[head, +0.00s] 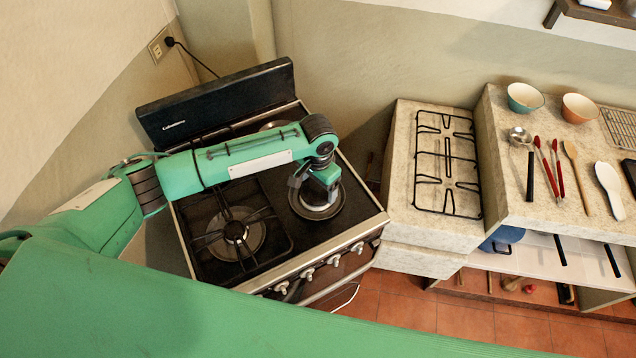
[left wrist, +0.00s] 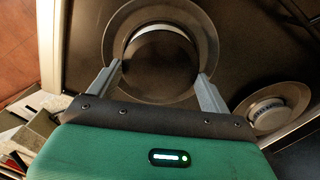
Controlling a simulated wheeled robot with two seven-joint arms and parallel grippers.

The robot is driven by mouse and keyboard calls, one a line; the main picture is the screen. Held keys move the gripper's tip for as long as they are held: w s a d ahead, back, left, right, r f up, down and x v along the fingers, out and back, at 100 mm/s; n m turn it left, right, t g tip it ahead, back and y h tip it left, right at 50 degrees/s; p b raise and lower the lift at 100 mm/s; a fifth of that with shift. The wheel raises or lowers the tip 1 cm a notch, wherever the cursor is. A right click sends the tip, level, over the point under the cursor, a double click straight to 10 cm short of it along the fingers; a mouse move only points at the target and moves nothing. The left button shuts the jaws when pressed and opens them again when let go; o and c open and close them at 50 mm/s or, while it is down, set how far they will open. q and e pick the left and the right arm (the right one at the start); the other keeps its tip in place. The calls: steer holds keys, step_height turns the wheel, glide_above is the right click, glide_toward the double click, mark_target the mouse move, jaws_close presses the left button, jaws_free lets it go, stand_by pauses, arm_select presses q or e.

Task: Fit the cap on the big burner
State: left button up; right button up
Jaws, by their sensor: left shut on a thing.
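The cap is a dark round disc (left wrist: 160,62) with a pale edge on one side. It sits between the two fingers of my left gripper (left wrist: 160,72), which is shut on it, over the big burner's round metal dish (left wrist: 207,38). In the head view my left gripper (head: 316,197) points down at this front right burner (head: 337,211) of the black stove (head: 273,222). I cannot tell whether the cap touches the burner. My right gripper is not in view.
A smaller burner (left wrist: 272,112) lies beside the big one. A grate (head: 268,247) covers the stove's left side. Another grate (head: 447,165) lies on the stone counter (head: 400,200). Bowls (head: 524,97) and several utensils lie on the right counter. The raised stove lid (head: 215,103) stands behind.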

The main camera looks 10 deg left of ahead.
arm_select(q)
steer(key=shift+f+p, duration=0.15)
steer(key=shift+p, duration=0.2)
stand_by(0.3)
steer(key=shift+f+p, duration=0.15)
steer(key=shift+p, duration=0.2)
stand_by(0.6)
steer(key=o, duration=1)
steer(key=shift+c, duration=0.2)
step_height(320, 180, up, 5)
steer(key=p, duration=0.5)
steer(key=shift+p, duration=0.3)
steer(key=shift+r+p, duration=0.8)
steer(key=shift+r, duration=0.25)
